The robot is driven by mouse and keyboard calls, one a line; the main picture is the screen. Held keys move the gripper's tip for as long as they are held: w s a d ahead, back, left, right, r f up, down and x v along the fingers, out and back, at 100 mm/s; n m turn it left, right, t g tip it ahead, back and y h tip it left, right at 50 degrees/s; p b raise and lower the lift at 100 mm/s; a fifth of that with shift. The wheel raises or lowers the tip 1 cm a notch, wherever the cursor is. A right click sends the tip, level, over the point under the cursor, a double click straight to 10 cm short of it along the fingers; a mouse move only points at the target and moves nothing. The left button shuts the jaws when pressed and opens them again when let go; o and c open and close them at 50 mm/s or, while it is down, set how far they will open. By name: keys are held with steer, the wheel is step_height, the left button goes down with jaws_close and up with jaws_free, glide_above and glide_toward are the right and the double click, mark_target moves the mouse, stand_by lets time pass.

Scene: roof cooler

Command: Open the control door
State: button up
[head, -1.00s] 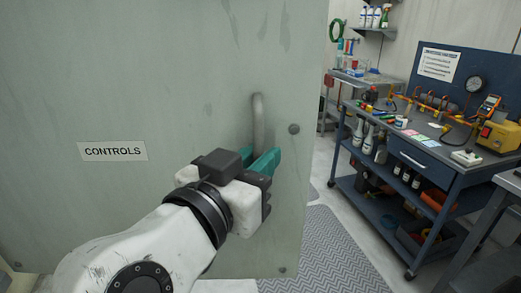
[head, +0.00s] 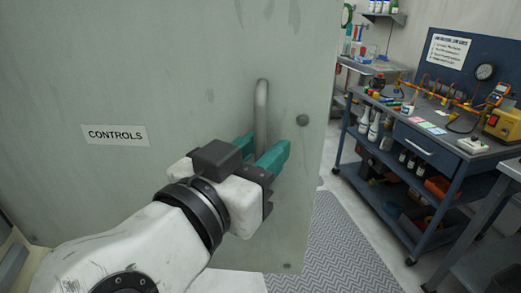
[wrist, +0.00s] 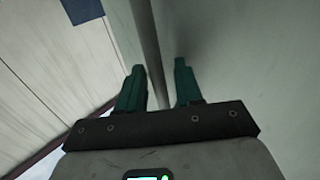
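The control door (head: 130,60) is a large pale grey-green panel with a CONTROLS label (head: 115,135). Its grey vertical bar handle (head: 261,105) is near its right edge, with the lower end hidden behind my gripper. My gripper (head: 262,147) has teal fingers held apart at the handle, one on each side. In the wrist view, the handle (wrist: 151,40) runs between the two separated fingertips (wrist: 160,70), nearer the left one. The door surface (wrist: 250,60) fills the right of that view. The door's hinge side and the space behind it are not clear.
A blue workbench (head: 430,150) with tools, bottles and gauges stands at the right. A grey patterned mat (head: 335,245) lies on the floor beside and beyond the door's right edge. A strip of floor is free between door and bench.

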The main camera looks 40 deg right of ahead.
steer(key=b+v, duration=0.1)
steer(key=v, duration=0.9)
steer(key=shift+s+a, duration=0.15)
steer(key=shift+a, duration=0.2)
